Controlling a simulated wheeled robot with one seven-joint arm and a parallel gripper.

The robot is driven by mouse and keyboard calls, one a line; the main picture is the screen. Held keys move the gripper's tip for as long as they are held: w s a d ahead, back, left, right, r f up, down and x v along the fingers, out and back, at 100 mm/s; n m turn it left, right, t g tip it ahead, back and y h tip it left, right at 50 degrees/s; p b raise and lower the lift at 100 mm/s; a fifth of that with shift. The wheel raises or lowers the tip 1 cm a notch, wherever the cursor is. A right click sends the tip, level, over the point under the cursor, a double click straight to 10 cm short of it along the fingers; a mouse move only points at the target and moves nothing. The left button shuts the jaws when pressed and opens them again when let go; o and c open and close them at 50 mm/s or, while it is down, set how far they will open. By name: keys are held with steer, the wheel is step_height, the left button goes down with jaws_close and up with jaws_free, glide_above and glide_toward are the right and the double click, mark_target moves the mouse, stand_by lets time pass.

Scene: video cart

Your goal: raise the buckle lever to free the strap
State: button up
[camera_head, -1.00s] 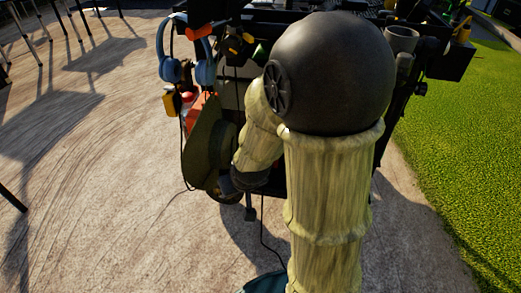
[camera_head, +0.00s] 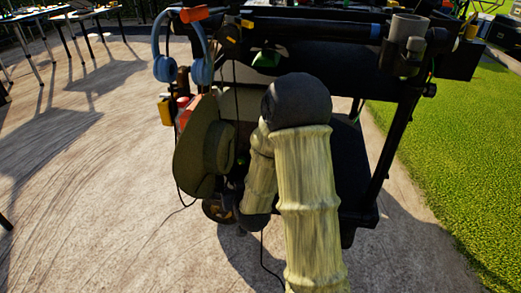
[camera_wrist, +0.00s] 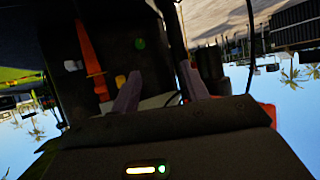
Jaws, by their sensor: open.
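In the wrist view my gripper (camera_wrist: 160,86) is open, its two grey-purple fingers apart with nothing visible held between them. An orange strap (camera_wrist: 91,55) runs along the dark cart to the left of the fingers. A small yellow piece (camera_wrist: 120,81) lies close to the left finger; I cannot tell whether it belongs to the buckle. The buckle lever is not clearly visible in this dark area. In the head view my own arm covers the gripper and much of the cart's lower part.
The cart (camera_head: 320,52) has an olive hat (camera_head: 203,150) and blue headphones (camera_head: 161,68) hanging at its left. A grey cup (camera_head: 407,30) is at its upper right. A thin cable (camera_head: 263,255) hangs near the ground. Open paving (camera_head: 90,200) lies left, grass (camera_head: 440,150) right.

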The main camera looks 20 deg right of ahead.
steer(key=d+m+t+h, duration=0.3)
steer(key=d+m+h, duration=0.1)
steer(key=d+h, duration=0.2)
steer(key=shift+w+d+t+b, duration=0.25)
steer(key=shift+d+t+b, duration=0.15)
steer(key=shift+d, duration=0.45)
steer(key=shift+w, duration=0.1)
